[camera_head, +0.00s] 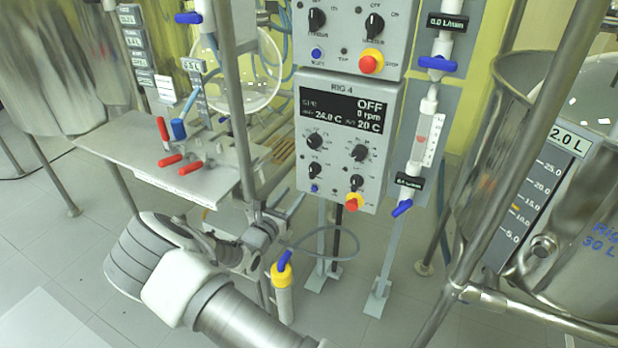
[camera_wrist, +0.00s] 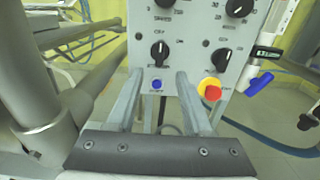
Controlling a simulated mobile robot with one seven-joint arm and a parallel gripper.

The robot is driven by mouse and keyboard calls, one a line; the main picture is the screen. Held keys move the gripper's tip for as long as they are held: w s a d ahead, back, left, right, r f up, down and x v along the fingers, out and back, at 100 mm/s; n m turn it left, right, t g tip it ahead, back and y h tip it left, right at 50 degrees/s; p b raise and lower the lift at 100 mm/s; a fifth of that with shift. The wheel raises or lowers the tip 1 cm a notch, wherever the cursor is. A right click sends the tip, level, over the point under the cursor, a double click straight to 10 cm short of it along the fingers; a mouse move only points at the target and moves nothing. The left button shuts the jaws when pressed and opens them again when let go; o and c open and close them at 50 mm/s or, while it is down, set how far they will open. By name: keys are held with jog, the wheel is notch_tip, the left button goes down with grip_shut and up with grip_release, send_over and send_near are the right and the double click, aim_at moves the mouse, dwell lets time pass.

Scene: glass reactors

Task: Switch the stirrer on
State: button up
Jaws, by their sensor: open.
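The grey RIG 4 control box (camera_head: 338,190) hangs in the middle of the head view. Its display (camera_head: 342,109) reads OFF, 0 rpm, 24.0 C and 20 C. Below are two upper dials, a lower left black knob (camera_head: 314,170) and a lower right black knob (camera_head: 356,183); their labels are too blurred to read. My gripper (camera_head: 277,198) is open and empty, below and left of the box's lower edge. In the wrist view, my fingers (camera_wrist: 160,76) point at the panel, with the lower left knob (camera_wrist: 159,54) just above and between the tips and the blue button (camera_wrist: 157,85) between them.
A red-and-yellow stop button (camera_head: 353,202) sits right of the blue button. A second control box (camera_head: 352,40) hangs above. Metal frame poles (camera_head: 233,90) and a tray (camera_head: 130,140) with valves stand left. A flow meter (camera_head: 420,135) and steel vessel (camera_head: 560,225) stand right.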

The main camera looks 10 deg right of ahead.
aim_at(311, 172)
jog(key=b+x, duration=0.2)
jog(key=x, duration=0.9)
jog(key=shift+s, duration=0.1)
jog(key=shift+a, duration=0.1)
grip_shut()
